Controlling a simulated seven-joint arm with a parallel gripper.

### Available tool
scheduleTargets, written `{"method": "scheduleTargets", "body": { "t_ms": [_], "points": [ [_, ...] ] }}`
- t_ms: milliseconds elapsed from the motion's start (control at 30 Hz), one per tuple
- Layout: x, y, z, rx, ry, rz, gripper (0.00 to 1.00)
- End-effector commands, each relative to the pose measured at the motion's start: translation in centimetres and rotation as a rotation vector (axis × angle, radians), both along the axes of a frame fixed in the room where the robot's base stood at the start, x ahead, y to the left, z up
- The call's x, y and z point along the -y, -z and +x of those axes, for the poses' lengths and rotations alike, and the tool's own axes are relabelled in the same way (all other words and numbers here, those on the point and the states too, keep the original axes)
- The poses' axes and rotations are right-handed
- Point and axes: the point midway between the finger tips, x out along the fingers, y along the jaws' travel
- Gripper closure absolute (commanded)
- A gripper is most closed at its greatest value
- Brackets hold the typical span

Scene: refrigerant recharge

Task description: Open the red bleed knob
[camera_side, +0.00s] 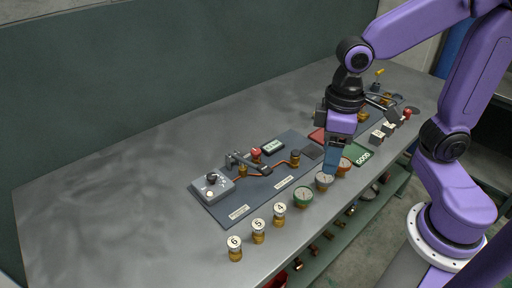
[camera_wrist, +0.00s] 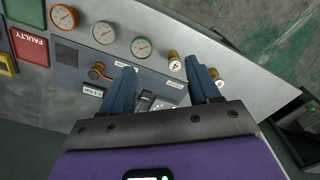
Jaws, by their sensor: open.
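A red knob (camera_side: 256,153) stands on the dark panel (camera_side: 228,210) at the back edge of the fittings, beside a small display (camera_side: 273,146). A second red knob (camera_side: 406,113) stands at the far right of the table; I cannot tell from a label which is the bleed knob. My gripper (camera_side: 330,171) points down above the panel's right end, by the gauges, well to the right of the first knob. In the wrist view my gripper (camera_wrist: 160,66) has its blue fingers apart with nothing between them. No red knob shows clearly there.
Gauges with green (camera_side: 303,197), grey (camera_side: 324,181) and orange (camera_side: 344,165) rims line the front edge. Numbered brass caps (camera_side: 258,231) stand left of them. A grey box with a dial (camera_side: 211,186) and a black-handled lever (camera_side: 248,164) sit on the panel. The table's left is clear.

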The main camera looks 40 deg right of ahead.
Motion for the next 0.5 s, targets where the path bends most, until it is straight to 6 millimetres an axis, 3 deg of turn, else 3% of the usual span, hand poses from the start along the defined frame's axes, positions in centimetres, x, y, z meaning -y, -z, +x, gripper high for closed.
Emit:
{"method": "scheduleTargets", "body": {
  "t_ms": [33,267,500],
  "points": [
    [-0.5,-0.2,1.8,-0.003,0.082,-0.002,0.39],
    [-1.6,-0.8,9.3,-0.009,0.447,-0.003,0.39],
    [-0.8,-0.8,17.1,-0.017,0.828,-0.005,0.39]
  ]
}}
